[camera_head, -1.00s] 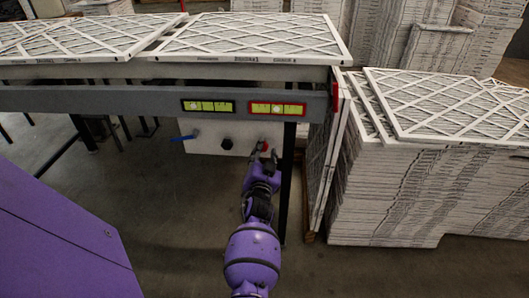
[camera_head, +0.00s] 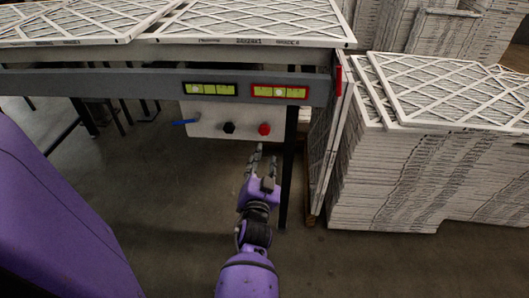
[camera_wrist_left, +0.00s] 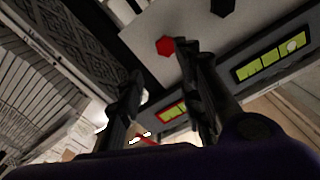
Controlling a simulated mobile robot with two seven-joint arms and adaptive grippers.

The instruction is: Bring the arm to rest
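My left gripper (camera_head: 264,147) is purple with dark fingers and shows in the head view just below a pale control panel (camera_head: 208,116). In the left wrist view its two fingers (camera_wrist_left: 158,60) stand apart with nothing between them. It is open and empty, clear of the red knob (camera_head: 264,129) on the panel. The red knob also shows in the left wrist view (camera_wrist_left: 166,46), beyond the fingertips. My right gripper is not in view.
A black knob (camera_head: 229,128) and blue lever (camera_head: 184,122) sit on the panel. Above runs a grey beam (camera_head: 120,84) with two yellow-green gauges. A tall filter stack (camera_head: 385,180) stands right. Floor below the panel is open.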

